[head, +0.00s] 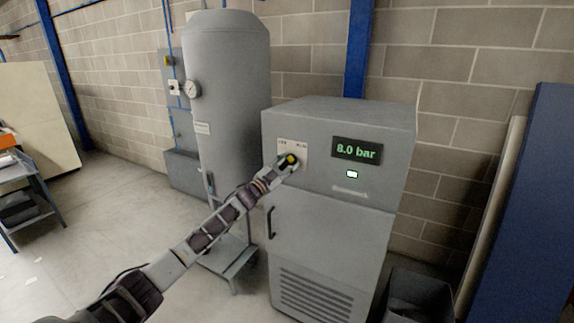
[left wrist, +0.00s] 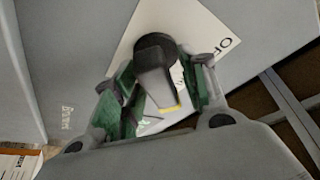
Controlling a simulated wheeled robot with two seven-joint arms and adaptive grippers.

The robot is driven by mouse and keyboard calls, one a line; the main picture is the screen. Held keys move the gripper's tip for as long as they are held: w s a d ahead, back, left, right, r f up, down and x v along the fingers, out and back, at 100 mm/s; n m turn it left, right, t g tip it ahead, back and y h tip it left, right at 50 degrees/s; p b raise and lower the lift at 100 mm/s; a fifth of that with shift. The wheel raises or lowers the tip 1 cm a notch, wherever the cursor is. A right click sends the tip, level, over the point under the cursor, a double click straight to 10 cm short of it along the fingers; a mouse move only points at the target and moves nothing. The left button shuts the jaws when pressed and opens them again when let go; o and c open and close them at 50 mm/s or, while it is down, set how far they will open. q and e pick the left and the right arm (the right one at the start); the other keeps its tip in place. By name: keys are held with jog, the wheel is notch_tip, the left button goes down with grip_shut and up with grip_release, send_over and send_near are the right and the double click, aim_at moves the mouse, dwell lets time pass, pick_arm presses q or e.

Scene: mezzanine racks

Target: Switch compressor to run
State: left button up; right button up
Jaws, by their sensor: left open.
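The compressor (head: 345,133) is a grey cabinet in the middle of the head view. Its display (head: 357,151) reads 8.0 bar in green. A pale switch plate (head: 291,150) sits at the upper left of its front, with lettering along the top that is partly legible. My left arm reaches up to this plate, and my left gripper (head: 288,163) is at the switch. In the left wrist view, a black rotary knob (left wrist: 156,57) with a yellow mark stands between the open fingers of the gripper (left wrist: 160,100). Contact with the knob cannot be told. My right gripper is not in view.
A tall grey tank (head: 230,90) with a gauge (head: 192,89) stands left of the cabinet. A dark bin (head: 418,297) sits at its lower right. A blue post (head: 535,200) is at far right and a small cart (head: 30,195) at far left.

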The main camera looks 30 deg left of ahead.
pick_arm(q)
jog(key=shift+s, duration=0.1)
jog(key=shift+s+a, duration=0.1)
jog(key=v, duration=1.1)
jog(key=shift+s+f, duration=0.2)
dwell(0.8)
dwell(0.5)
jog(key=shift+a, duration=0.1)
